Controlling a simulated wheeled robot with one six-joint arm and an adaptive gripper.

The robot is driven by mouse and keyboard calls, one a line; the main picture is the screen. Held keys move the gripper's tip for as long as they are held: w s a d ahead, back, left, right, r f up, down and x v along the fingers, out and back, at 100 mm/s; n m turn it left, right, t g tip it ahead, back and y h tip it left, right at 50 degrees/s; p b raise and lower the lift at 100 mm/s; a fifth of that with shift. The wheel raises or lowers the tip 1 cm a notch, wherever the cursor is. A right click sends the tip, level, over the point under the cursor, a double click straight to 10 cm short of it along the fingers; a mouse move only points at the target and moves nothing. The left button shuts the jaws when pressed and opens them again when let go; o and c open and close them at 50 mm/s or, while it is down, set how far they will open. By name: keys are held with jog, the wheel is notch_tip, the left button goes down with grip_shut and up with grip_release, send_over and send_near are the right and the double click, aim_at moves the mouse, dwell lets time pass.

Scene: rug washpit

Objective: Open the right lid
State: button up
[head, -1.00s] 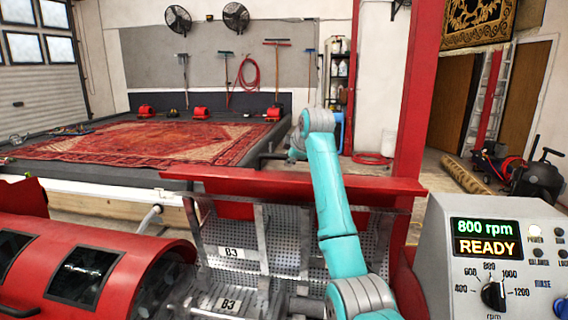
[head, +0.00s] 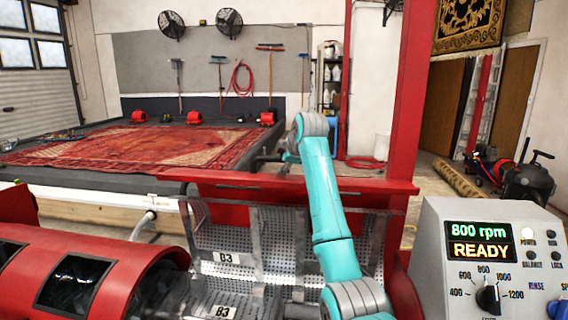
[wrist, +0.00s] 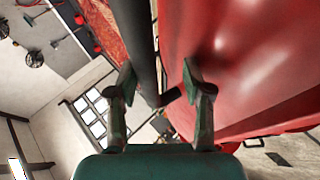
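The right lid (head: 290,188) is a red panel standing raised at the back of the red machine, seen nearly edge-on in the head view. Below it the perforated metal drum (head: 225,243) lies exposed, with B3 labels on it. My teal arm reaches up over the opening, and my gripper is hidden in the head view. In the wrist view my gripper (wrist: 158,75) has its two fingers apart. A dark bar (wrist: 141,45) runs between the fingers, with a gap to the right finger. A large red surface (wrist: 245,60) fills the right side, close to the right finger.
The rounded red cover with dark windows (head: 75,285) is down at the left. A control panel (head: 440,225) reading 800 rpm and READY stands at the right, beside a red post (head: 402,110). A rug (head: 130,145) lies on the platform behind.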

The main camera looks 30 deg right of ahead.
jog(key=v, duration=1.2)
